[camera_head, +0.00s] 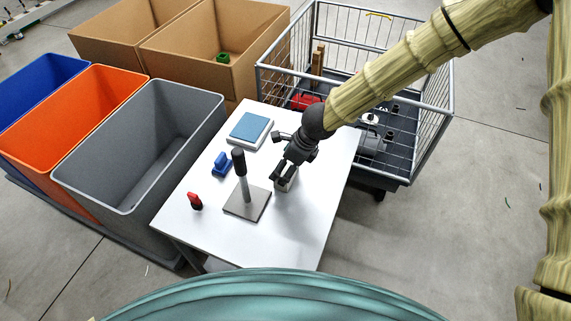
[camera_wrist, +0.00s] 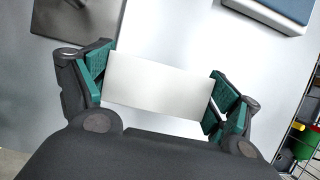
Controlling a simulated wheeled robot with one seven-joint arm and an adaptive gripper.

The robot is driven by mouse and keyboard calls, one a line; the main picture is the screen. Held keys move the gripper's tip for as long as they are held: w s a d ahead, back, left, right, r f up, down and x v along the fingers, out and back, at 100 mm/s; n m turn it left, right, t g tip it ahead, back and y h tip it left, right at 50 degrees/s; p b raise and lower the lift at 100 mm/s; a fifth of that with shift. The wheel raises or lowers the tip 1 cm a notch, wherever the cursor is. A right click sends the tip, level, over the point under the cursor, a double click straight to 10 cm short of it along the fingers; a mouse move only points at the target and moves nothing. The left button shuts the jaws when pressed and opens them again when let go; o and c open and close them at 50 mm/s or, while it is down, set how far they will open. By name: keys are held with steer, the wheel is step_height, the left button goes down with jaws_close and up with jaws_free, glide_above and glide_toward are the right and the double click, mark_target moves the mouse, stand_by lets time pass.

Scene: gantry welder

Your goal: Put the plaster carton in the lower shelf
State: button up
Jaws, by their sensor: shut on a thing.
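My gripper (camera_head: 281,178) is over the white table, right of the metal stand. Its two green-padded fingers (camera_wrist: 160,92) are shut on a pale box, which I take to be the plaster carton (camera_wrist: 158,84); a finger stands at each end of it. In the head view the carton (camera_head: 288,184) shows only partly, beneath and beside the fingers. I cannot tell whether it touches the table.
On the white table (camera_head: 310,226) stand a metal stand with a black-topped post (camera_head: 247,204), a blue-topped scale (camera_head: 250,130), a blue object (camera_head: 222,164) and a red-and-black object (camera_head: 195,201). A wire cart (camera_head: 433,125) is behind right; a grey bin (camera_head: 95,180) is left.

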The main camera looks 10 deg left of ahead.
steer(key=shift+f, duration=0.15)
steer(key=o, duration=0.8)
